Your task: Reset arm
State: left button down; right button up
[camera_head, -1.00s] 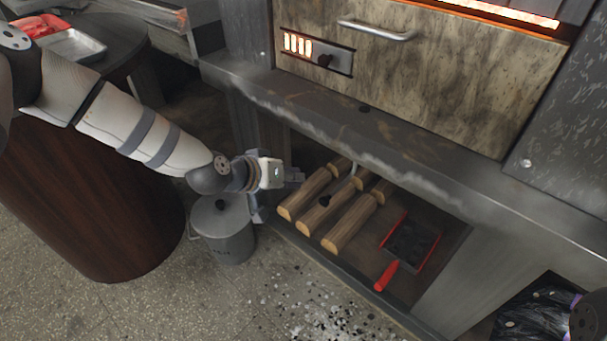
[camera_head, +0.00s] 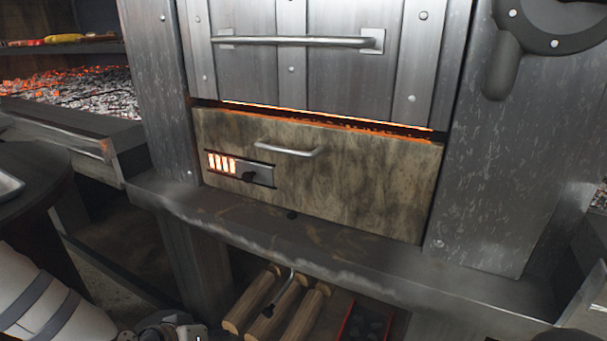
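My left arm (camera_head: 45,305) comes in at the bottom left. Its wrist (camera_head: 170,330) shows at the bottom edge, left of the wooden logs, and its fingers are cut off below the frame. My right gripper is out of the picture. The grill's lower drawer front (camera_head: 330,175) is shut, with a metal handle (camera_head: 290,148) and a glowing vent slider (camera_head: 240,168). The upper metal doors (camera_head: 300,75) are shut, with a long bar handle (camera_head: 300,41).
A round dark table (camera_head: 40,170) stands at left, near a bed of glowing coals (camera_head: 75,90) with food on a shelf above.

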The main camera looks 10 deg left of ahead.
pick_arm(q)
jog(key=s+d+f+g+p, duration=0.1)
jog(key=s+g+p, duration=0.1)
jog(key=s, duration=0.6)
jog(key=s+d+f+g+p, duration=0.2)
jog(key=s, duration=0.7)
jog(key=s+a+r+m+g+y+p, duration=0.1)
jog(key=s+a+r+g+y+p, duration=0.1)
jog(key=s, duration=0.9)
jog(key=s+a+r+m+g+y+p, duration=0.1)
jog(key=s+a+r+g+y+p, duration=0.1)
jog(key=s, duration=1)
jog(key=shift+a+r+g+p, duration=0.3)
jog(key=shift+a+r+g, duration=0.3)
jog(key=shift+a+g, duration=0.35)
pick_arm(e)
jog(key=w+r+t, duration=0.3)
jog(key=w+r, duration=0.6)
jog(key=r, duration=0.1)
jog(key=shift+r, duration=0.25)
pick_arm(q)
jog(key=shift+a, duration=0.1)
